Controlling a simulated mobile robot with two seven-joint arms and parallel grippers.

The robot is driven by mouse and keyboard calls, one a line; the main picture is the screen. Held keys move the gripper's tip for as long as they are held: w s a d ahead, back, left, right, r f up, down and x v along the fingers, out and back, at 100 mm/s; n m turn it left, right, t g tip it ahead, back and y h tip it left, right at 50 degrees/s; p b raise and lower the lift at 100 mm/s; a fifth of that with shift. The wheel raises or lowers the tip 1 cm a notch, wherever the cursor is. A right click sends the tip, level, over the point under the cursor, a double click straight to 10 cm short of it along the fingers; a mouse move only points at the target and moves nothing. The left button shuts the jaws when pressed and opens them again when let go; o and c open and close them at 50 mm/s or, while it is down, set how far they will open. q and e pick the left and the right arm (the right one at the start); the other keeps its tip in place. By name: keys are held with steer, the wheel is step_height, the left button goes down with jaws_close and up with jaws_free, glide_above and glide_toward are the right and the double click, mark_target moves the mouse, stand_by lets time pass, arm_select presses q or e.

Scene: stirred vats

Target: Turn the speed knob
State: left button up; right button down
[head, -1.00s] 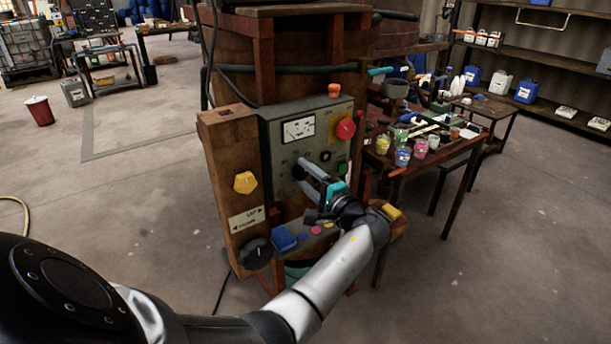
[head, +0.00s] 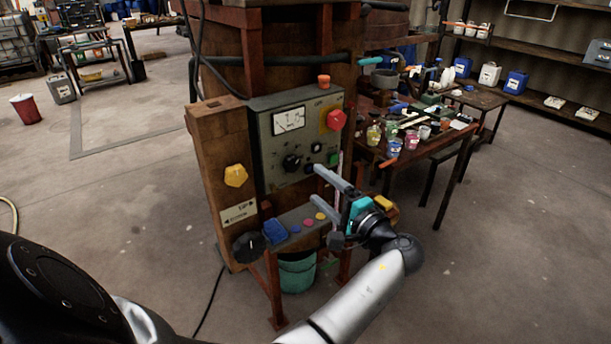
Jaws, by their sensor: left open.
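A grey control panel (head: 265,145) is fixed to the side of the wooden vat. A round black knob (head: 291,163) with a pale mark sits on it, below a white dial meter (head: 289,121); its label is too small to read, but it looks like the speed knob. My left gripper (head: 316,185) is open and empty, in front of and below right of this knob. Its two grey fingers point left toward the panel, apart from the knob. My right gripper is not in view.
A yellow knob (head: 236,175) and larger black knob (head: 248,245) are on the wooden post. A ledge below holds a blue block (head: 275,231). A cluttered table (head: 455,140) stands right.

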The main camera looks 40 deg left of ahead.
arm_select(q)
steer(key=v, duration=0.5)
steer(key=shift+s+d, duration=0.1)
steer(key=shift+d, duration=0.3)
